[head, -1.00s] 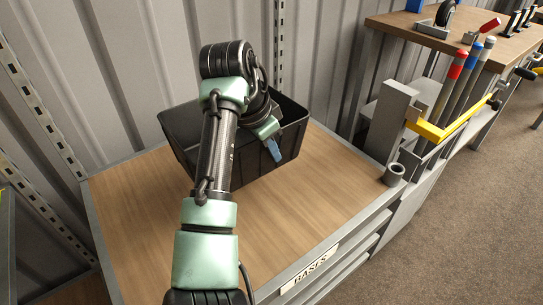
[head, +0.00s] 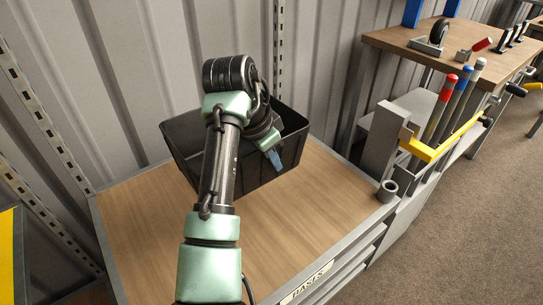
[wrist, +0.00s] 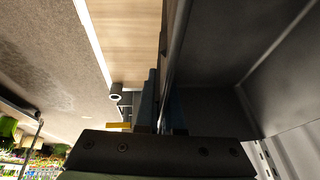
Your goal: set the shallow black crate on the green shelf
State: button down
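The black crate (head: 292,152) is an open box on the wooden bench top (head: 270,215), against the corrugated wall. My arm crosses in front of it and hides part of its near side. My gripper (head: 272,157) is at the crate's near right wall, with one blue finger outside it. In the wrist view the fingers (wrist: 162,105) straddle the crate wall, and the crate's dark inside (wrist: 215,85) is at the right. The gripper looks shut on this wall. I cannot tell whether the crate's underside touches the bench. No green shelf can be made out.
A grey bracket with a yellow bar (head: 430,152) and upright handles stands beyond the bench's right edge, near a short grey tube (head: 387,190). A second workbench (head: 450,55) is at the back right. A yellow panel (head: 10,262) shows at far left.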

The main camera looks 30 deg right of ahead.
jog(key=s+d+p, duration=0.1)
jog(key=s+p, duration=0.2)
jog(key=s, duration=0.5)
jog(key=shift+s+d, duration=0.2)
jog(key=shift+d, duration=0.1)
jog(key=shift+r+p, duration=0.1)
jog(key=shift+p, duration=0.2)
jog(key=s+d+p, duration=0.1)
jog(key=s+p, duration=0.2)
jog(key=s, duration=0.5)
jog(key=shift+s+d, duration=0.4)
jog(key=shift+s, duration=0.1)
jog(key=s+d+p, duration=0.1)
jog(key=s, duration=0.7)
jog(key=shift+s+d, duration=0.35)
dwell(0.4)
